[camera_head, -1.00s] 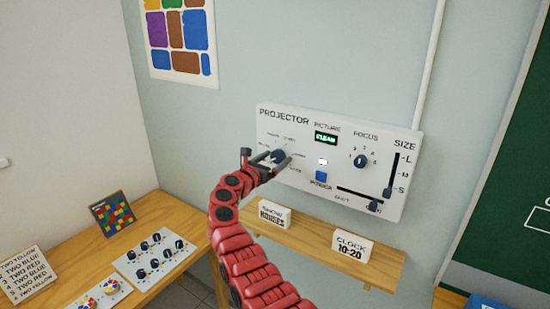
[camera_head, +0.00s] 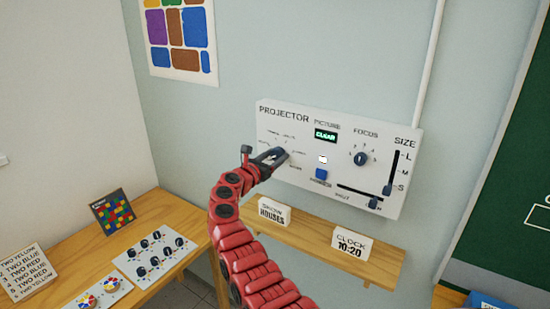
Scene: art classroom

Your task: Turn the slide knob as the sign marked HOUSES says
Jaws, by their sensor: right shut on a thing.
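The white projector panel (camera_head: 300,116) hangs on the wall, with a green screen reading CLEAR (camera_head: 325,135) under PICTURE. The slide knob is at its left, mostly hidden by my right gripper (camera_head: 281,156), which is shut on it. Small labels ring the knob, too blurred to read surely, and I cannot tell where the knob points. The sign SHOW HOUSES (camera_head: 274,212) stands on the wooden shelf below the panel. My left gripper is not in view.
The panel also has a focus knob (camera_head: 360,159), a blue button (camera_head: 321,174) and sliders (camera_head: 388,189). A CLOCK 10:20 sign (camera_head: 352,245) stands on the shelf (camera_head: 310,240). A knob board (camera_head: 155,256) and a colour-list sign (camera_head: 26,270) are on the left table.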

